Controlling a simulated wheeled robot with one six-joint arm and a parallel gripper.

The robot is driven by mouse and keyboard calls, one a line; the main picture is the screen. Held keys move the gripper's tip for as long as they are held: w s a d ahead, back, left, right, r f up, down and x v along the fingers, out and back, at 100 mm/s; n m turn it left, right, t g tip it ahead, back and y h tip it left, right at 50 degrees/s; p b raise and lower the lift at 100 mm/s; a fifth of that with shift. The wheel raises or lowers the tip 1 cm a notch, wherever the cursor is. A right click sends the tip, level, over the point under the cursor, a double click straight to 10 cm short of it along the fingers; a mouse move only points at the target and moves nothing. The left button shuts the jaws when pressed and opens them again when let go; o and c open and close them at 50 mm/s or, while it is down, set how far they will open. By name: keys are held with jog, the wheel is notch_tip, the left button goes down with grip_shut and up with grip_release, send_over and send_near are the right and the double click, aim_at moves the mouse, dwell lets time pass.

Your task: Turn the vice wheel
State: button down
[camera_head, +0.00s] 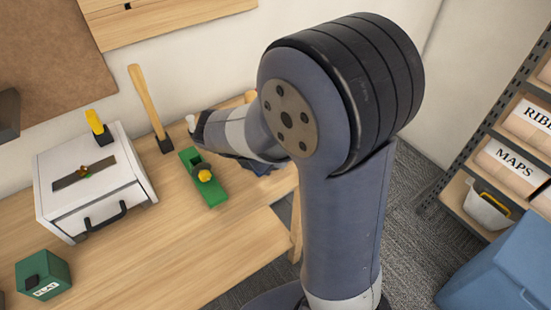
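I cannot clearly make out the vice or its wheel. A dark blue piece (260,168) shows at the bench edge, partly covered by my arm; it may be part of the vice, but I cannot tell. My arm's grey column and big dark joint fill the middle of the view. My forearm reaches left over the back of the wooden workbench (150,245). My gripper's fingers do not show; they are out of sight around the far end of the arm.
A green plane-like tool (212,190) with a yellow knob lies left of my arm. A hammer (148,105) stands behind it. A white drawer box (95,180) and a green box (43,278) are further left. Shelves (470,150) and a blue bin (505,275) stand right.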

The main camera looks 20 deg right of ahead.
dwell(0.4)
jog(key=c, duration=1.3)
grip_release()
jog(key=shift+c, duration=0.2)
jog(key=p+v, duration=0.1)
jog(key=v, duration=1)
jog(key=shift+f, duration=0.15)
jog(key=b+x, duration=0.1)
jog(key=x, duration=0.9)
jog(key=shift+d+f, duration=0.25)
jog(key=shift+w+d, duration=0.1)
